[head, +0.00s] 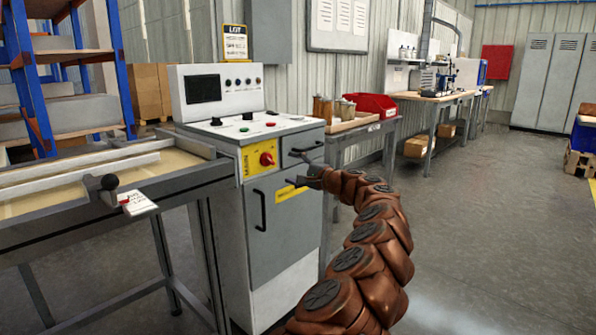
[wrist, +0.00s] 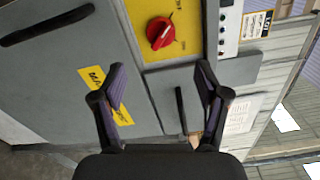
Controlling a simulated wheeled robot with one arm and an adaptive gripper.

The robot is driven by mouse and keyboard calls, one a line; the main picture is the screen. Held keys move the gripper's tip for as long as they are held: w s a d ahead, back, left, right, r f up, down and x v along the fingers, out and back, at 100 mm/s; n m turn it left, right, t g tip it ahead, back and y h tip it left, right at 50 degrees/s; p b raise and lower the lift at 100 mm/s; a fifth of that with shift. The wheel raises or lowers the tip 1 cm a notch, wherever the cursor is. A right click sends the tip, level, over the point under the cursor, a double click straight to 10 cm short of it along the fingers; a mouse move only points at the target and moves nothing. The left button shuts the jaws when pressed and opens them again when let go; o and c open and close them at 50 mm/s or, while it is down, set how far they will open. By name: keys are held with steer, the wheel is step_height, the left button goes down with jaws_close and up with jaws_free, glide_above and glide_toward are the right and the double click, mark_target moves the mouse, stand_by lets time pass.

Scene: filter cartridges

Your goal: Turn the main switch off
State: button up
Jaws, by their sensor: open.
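The main switch (head: 266,159) is a red rotary knob on a yellow plate on the front of the grey control cabinet (head: 285,225). In the wrist view the knob (wrist: 160,32) is near the top, beyond the fingertips, with its handle slanted in that turned picture. I cannot read which setting it points to. My gripper (head: 298,168) is open and empty, to the right of the knob and apart from it. In the wrist view its two fingers (wrist: 160,75) are spread wide, with the cabinet front behind them.
A small drawer with a handle (head: 305,148) is right of the yellow plate, and a door handle (head: 259,210) is below. A grey bench (head: 120,195) adjoins the cabinet at left. A side table with a red bin (head: 371,106) stands at right. The floor at right is free.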

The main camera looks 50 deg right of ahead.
steer(key=shift+s+r, duration=0.1)
steer(key=shift+s, duration=0.85)
